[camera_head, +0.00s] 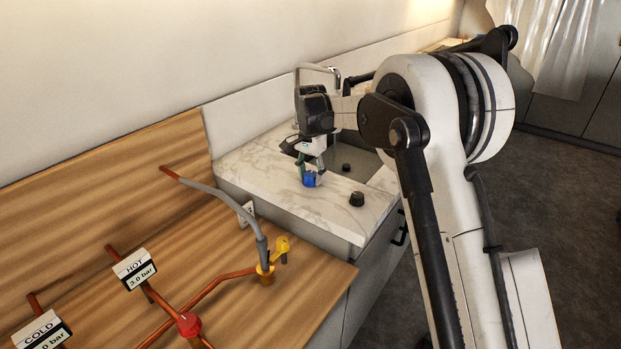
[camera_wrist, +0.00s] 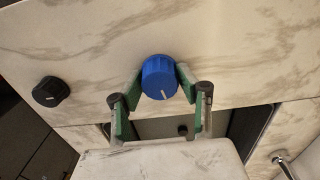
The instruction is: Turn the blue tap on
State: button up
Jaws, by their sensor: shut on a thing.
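The blue tap (camera_wrist: 158,76) is a round ribbed knob with a white line on its face, set on the marble counter. In the wrist view the line points down and slightly right. In the head view the blue tap (camera_head: 309,180) shows under my gripper (camera_head: 312,172), at the front part of the counter. My gripper's green-padded fingers (camera_wrist: 160,92) are closed around the tap, one on each side. In the head view the fingers point down onto it and the line is not readable.
A black knob (camera_head: 357,199) stands on the counter to the right of the blue tap. Behind are the sink (camera_head: 368,165) and a curved metal faucet (camera_head: 318,67). At left, a wooden board (camera_head: 120,190) carries copper pipes, a red valve (camera_head: 188,323) and a yellow valve (camera_head: 282,245).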

aim_at(311, 174)
jog(key=shift+m, duration=1.2)
jog(key=o, duration=1.1)
jog(key=shift+o, duration=0.2)
notch_tip(311, 174, up, 12)
jog(key=shift+b, duration=0.3)
